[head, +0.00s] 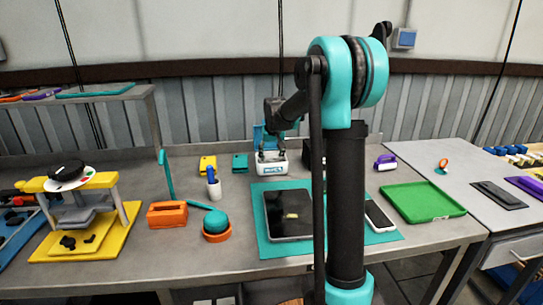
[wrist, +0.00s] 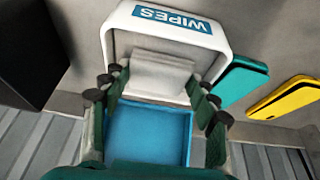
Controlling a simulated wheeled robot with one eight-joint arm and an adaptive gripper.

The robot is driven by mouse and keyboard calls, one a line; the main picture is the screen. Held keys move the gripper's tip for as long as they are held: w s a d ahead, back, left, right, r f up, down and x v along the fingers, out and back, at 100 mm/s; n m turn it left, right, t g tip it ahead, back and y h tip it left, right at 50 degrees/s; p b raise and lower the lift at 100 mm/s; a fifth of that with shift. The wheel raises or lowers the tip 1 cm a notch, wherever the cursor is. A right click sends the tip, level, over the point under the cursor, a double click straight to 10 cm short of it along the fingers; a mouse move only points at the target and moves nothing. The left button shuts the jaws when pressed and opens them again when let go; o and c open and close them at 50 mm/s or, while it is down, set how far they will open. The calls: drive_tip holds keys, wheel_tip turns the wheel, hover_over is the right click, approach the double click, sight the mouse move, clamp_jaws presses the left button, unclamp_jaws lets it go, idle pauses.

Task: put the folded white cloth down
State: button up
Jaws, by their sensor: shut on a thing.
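The folded white cloth (wrist: 160,78) is between the fingers of my gripper (wrist: 160,92) in the wrist view. My gripper is shut on it. The cloth lies within the outline of the opening of a white box marked WIPES (wrist: 172,22). I cannot tell whether it touches the box inside. A blue lid-like panel (wrist: 148,135) shows beneath the gripper in the wrist view. In the head view, my gripper (head: 271,150) is right over the white box (head: 271,168), with the blue panel (head: 260,138) behind it. The cloth is too small to make out there.
A teal case (wrist: 242,80) and a yellow case (wrist: 288,98) lie beside the box. A dark tablet (head: 290,213) lies on a teal mat (head: 262,243) in front. A green tray (head: 422,201) is at right. A black block (wrist: 28,50) stands near the box's other side.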

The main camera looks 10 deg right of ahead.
drive_tip(key=o, duration=0.9)
drive_tip(key=shift+f, duration=0.1)
drive_tip(key=shift+o, duration=0.2)
drive_tip(key=v, duration=1.2)
drive_tip(key=shift+s, duration=0.15)
